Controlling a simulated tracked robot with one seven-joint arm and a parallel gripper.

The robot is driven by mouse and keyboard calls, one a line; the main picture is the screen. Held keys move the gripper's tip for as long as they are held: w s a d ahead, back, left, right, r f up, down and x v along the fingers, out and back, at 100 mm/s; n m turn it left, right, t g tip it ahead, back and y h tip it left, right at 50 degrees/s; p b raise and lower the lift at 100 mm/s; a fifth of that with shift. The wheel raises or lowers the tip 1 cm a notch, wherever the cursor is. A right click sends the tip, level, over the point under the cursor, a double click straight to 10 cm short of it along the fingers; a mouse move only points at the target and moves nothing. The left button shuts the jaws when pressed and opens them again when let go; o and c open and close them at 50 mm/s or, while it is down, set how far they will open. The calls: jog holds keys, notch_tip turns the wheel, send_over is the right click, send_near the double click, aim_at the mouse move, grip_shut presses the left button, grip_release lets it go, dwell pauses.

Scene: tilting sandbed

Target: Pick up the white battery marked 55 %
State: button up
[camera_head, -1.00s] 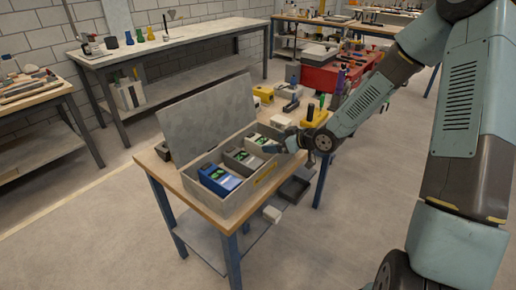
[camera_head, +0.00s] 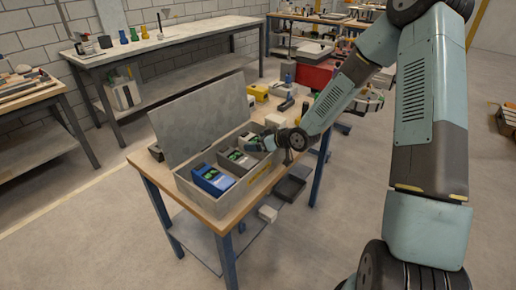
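A grey open box (camera_head: 226,205) stands on the near workbench, its lid raised at the back left. A blue battery (camera_head: 212,180) with a green display lies in the nearest compartment. A grey-white battery (camera_head: 237,159) lies in the middle one. A paler battery (camera_head: 247,137) shows partly in the far compartment, behind my gripper. The markings are too small to read. My gripper (camera_head: 253,147) reaches in from the right, low over the far end of the box. Its fingers are too small to tell whether they are open or shut, or whether they touch the battery.
A white block (camera_head: 275,121), a yellow item (camera_head: 257,92) and several tools stand on the workbench (camera_head: 203,222) beyond the box. A dark tray (camera_head: 289,188) and a white block (camera_head: 267,213) are on its lower shelf. The floor in front is clear.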

jog(key=shift+s+a+f, duration=0.1)
jog(key=shift+s, duration=0.1)
jog(key=c, duration=0.6)
grip_shut()
